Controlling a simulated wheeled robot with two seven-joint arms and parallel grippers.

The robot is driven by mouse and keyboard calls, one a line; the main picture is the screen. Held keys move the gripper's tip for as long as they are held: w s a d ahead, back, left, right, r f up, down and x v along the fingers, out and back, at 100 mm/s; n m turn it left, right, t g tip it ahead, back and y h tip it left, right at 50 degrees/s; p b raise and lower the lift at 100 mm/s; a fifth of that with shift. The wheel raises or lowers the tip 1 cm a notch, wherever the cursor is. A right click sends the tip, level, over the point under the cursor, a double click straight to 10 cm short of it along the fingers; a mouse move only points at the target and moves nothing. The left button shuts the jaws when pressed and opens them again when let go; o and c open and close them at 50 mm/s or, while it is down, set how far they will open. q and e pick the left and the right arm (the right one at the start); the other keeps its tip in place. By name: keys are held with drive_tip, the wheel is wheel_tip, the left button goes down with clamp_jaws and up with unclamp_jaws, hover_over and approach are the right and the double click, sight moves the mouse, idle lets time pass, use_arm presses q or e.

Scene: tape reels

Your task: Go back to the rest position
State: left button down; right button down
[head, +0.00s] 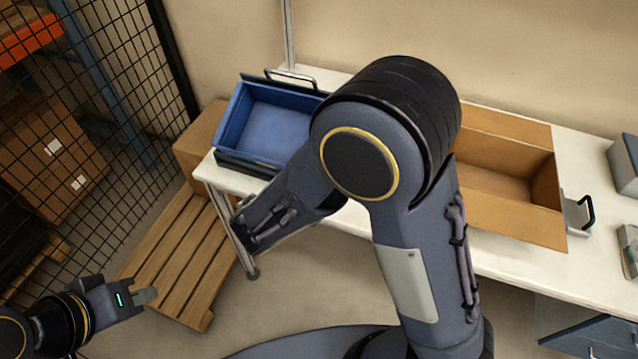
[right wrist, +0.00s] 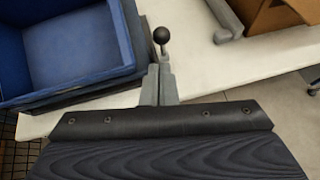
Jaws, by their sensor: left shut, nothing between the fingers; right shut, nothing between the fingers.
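My left gripper (head: 148,297) is at the lower left of the head view, over the floor beside the wooden pallet. Its fingers are together and empty. My right arm fills the middle of the head view and hides its own gripper there. The right wrist view shows the right gripper (right wrist: 160,80) with its fingers together and empty, over the white table close to the blue bin. No tape reel shows in either view.
The blue bin (head: 229,116) stands at the left end of the white table (head: 590,150). An open cardboard box (head: 510,222) stands right of my arm, partly hidden. A wooden pallet (head: 180,258) and mesh fence lie left. A black ball knob (right wrist: 161,36) shows beyond the right fingertips.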

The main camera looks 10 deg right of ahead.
drive_tip(key=shift+w+d+f, duration=0.1)
drive_tip(key=shift+w, duration=0.05)
drive_tip(key=s+d+m+g+y+b, duration=0.2)
drive_tip(key=s+d+m+g+y, duration=0.2)
drive_tip(key=s+d+m+g, duration=0.5)
drive_tip(key=s+r+m+t+y, duration=0.2)
drive_tip(key=s+m+y, duration=0.2)
drive_tip(key=m, duration=0.5)
drive_tip(key=s+r+m+t+y+b, duration=0.1)
drive_tip(key=s+r+m+t+y, duration=0.2)
drive_tip(key=s+m, duration=0.4)
drive_tip(key=d+m+y, duration=0.1)
drive_tip(key=m, duration=0.2)
drive_tip(key=shift+r+t, duration=0.2)
drive_tip(key=shift+t, duration=0.1)
